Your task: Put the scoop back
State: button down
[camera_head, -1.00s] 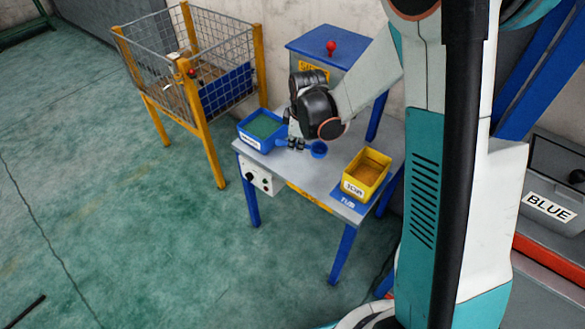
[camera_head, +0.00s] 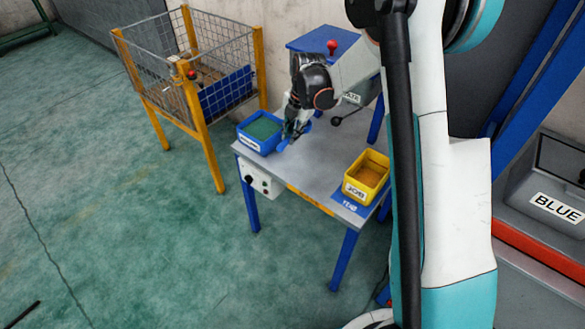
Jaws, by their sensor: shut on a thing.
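The blue scoop (camera_head: 283,145) is in my gripper (camera_head: 290,134), just right of the blue bin on the grey table. My gripper is shut on the scoop and points down. The fingers hide much of the scoop, and I cannot tell whether it touches the table top. The blue bin (camera_head: 243,143) holds green material and carries a white label at its front.
A yellow bin (camera_head: 347,188) with brown contents stands at the right of the grey table (camera_head: 310,172). A blue-topped box with a red knob (camera_head: 332,47) is behind. A wire cage (camera_head: 217,45) stands left. The table's middle is clear.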

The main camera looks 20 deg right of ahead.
notch_tip(320, 180, down, 15)
jog(key=b, duration=0.4)
jog(key=shift+r+b, duration=0.1)
jog(key=shift+b, duration=0.25)
jog(key=shift+f, duration=0.2)
jog(key=c, duration=1.6)
grip_release()
jog(key=shift+r, duration=0.1)
